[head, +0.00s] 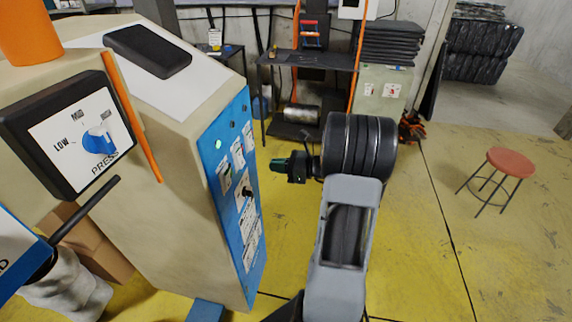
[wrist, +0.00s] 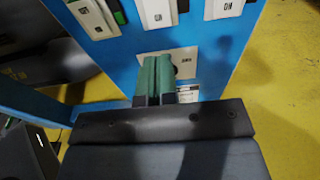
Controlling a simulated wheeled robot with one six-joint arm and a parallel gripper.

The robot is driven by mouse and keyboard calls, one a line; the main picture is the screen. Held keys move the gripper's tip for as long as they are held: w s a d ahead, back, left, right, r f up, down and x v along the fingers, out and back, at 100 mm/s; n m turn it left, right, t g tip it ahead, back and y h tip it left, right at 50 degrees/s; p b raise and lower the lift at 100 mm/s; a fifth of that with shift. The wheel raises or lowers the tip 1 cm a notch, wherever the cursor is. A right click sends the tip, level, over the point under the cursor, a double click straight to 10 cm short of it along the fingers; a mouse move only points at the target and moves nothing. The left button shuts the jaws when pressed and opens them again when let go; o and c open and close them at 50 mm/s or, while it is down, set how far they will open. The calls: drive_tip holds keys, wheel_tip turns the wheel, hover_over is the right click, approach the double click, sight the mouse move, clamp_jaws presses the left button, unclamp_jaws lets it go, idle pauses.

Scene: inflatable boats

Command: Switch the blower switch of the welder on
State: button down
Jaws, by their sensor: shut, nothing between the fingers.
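The welder (head: 165,190) is a large beige machine with a blue control panel (head: 226,215) on its right side. The panel carries several white switch plates, one with a black knob (head: 247,192). Which one is the blower switch I cannot read. My gripper (head: 276,164) points left at the panel, its green fingers shut and empty. In the wrist view the shut fingertips (wrist: 163,62) are in front of a pale switch plate (wrist: 188,56) and partly hide it. A dark round part (wrist: 177,70) shows beside them. Whether they touch it I cannot tell.
A pressure dial (head: 90,135) with LOW and MID marks stands at the left, near an orange bar (head: 132,115). A dark shelf rack (head: 312,62) stands behind. A red stool (head: 510,162) is at the right. The yellow floor (head: 430,230) between is mostly clear.

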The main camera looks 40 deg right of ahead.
sight(243, 163)
drive_tip(key=p+x, duration=0.1)
drive_tip(key=x, duration=0.7)
drive_tip(key=shift+w+a, duration=0.2)
drive_tip(key=shift+w, duration=0.05)
drive_tip(key=shift+f, duration=0.1)
